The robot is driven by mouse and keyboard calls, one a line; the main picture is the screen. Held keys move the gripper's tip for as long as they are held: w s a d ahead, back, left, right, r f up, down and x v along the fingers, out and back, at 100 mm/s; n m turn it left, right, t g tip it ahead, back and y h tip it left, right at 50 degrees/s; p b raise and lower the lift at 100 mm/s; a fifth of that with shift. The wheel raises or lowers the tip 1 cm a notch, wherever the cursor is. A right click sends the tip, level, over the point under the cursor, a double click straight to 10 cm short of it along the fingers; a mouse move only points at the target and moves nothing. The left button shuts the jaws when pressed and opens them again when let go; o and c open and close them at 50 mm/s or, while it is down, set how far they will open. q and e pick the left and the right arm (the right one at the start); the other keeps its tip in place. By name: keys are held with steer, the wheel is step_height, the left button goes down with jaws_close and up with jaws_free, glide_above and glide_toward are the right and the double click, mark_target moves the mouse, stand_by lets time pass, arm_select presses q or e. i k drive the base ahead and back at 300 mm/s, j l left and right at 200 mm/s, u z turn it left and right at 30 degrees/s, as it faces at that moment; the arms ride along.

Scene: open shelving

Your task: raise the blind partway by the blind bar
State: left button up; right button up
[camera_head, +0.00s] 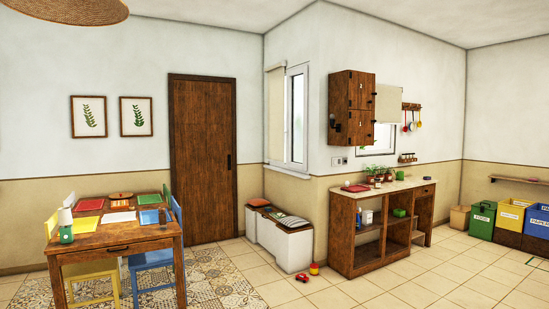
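Two cream blind-like panels show. One blind (389,103) hangs above the counter, partly in front of a dark-framed window (375,139), whose lower part shows beneath it. Its bottom edge is straight, but a separate blind bar is too small to make out. The other panel (275,115) hangs long and narrow beside the white-framed window (297,116) at the wall corner. I cannot tell which one the task means. Neither of my grippers is in view.
A dark wooden cabinet (351,107) hangs left of the counter blind. Below stands a wooden counter (344,229) with potted plants (379,172). A toy car (302,277) lies on the floor near a white bench (290,249). A table (119,235) with chairs stands left. Floor at front right is clear.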

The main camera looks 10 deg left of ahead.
mark_target(273, 152)
steer(key=i+j+u, duration=0.3)
steer(key=i, duration=0.8)
steer(key=i+j+u, duration=0.25)
steer(key=i, duration=0.8)
steer(key=i+j, duration=0.1)
steer(key=i, duration=2.35)
steer(key=i+l, duration=0.1)
steer(key=i, duration=0.4)
steer(key=i+u, duration=0.15)
steer(key=i, duration=0.35)
steer(key=i+l, duration=0.2)
steer(key=i, duration=0.25)
steer(key=i+l+u, duration=0.1)
steer(key=i, duration=0.4)
steer(key=i+l+u, duration=0.1)
steer(key=i, duration=0.4)
steer(key=i+u, duration=0.1)
steer(key=i, duration=1.4)
